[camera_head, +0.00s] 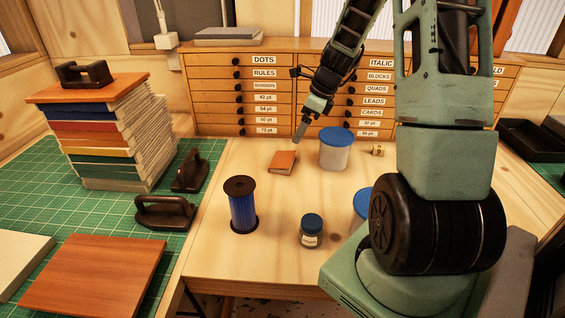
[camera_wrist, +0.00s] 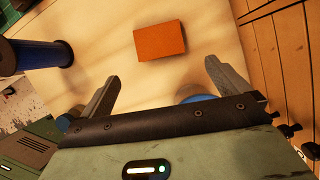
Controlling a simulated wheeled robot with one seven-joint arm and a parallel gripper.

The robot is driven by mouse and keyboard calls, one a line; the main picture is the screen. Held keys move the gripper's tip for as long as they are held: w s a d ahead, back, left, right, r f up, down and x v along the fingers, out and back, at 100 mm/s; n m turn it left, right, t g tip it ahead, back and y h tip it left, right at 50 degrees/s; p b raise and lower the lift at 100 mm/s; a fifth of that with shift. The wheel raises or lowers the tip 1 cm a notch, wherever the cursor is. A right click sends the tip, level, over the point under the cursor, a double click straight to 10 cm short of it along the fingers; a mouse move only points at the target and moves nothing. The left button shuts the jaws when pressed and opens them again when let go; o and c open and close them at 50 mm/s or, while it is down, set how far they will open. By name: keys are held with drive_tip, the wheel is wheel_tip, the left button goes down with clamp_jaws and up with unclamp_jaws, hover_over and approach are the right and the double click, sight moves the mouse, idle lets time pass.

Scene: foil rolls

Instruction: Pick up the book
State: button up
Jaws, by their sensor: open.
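The book (camera_head: 283,162) is small with an orange-brown cover and lies flat on the pale wooden table, left of a blue-lidded tub. In the wrist view the book (camera_wrist: 160,41) lies beyond my fingertips, roughly centred between them. My gripper (camera_head: 301,134) is above the table, just behind and to the right of the book. In the wrist view my gripper (camera_wrist: 162,73) has its two fingers spread wide with nothing between them. The book is apart from both fingers.
A blue-lidded tub (camera_head: 334,150) stands right of the book. A blue foil roll (camera_head: 241,206) and a small jar (camera_head: 312,231) stand nearer. A tall book stack (camera_head: 115,140) is on the green mat (camera_head: 25,180). Labelled drawers (camera_head: 215,95) close the back.

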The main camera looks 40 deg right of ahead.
drive_tip(key=p, duration=0.1)
hover_over(284, 161)
drive_tip(key=s+d, duration=0.2)
wheel_tip(284, 161, down, 7)
drive_tip(key=shift+a+f, duration=0.1)
drive_tip(key=shift+a, duration=0.05)
drive_tip(key=shift+p+x, duration=0.95)
drive_tip(key=shift+x, duration=1.7)
drive_tip(key=shift+s, duration=0.1)
drive_tip(key=shift+c, duration=0.3)
drive_tip(key=c, duration=0.7)
